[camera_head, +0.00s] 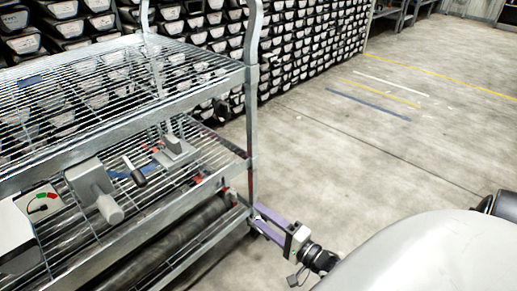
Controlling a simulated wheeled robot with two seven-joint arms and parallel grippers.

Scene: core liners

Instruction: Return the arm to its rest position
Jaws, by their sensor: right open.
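My right gripper (258,217) is low in the picture, beside the front right post of the wire rack cart (252,120). Its purple fingers point left toward the cart and are open, with nothing seen between them. I cannot tell whether the fingertips touch the cart. My right arm runs from the gripper to the lower right, partly hidden behind a large pale grey rounded surface. My left gripper is not in view.
Grey tools (92,187) and a blue-handled item (128,173) lie on the cart's middle shelf. A dark tube (170,243) lies below. Stacked core liners (310,45) fill the back wall. The concrete floor (370,150) to the right is clear, with painted lines.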

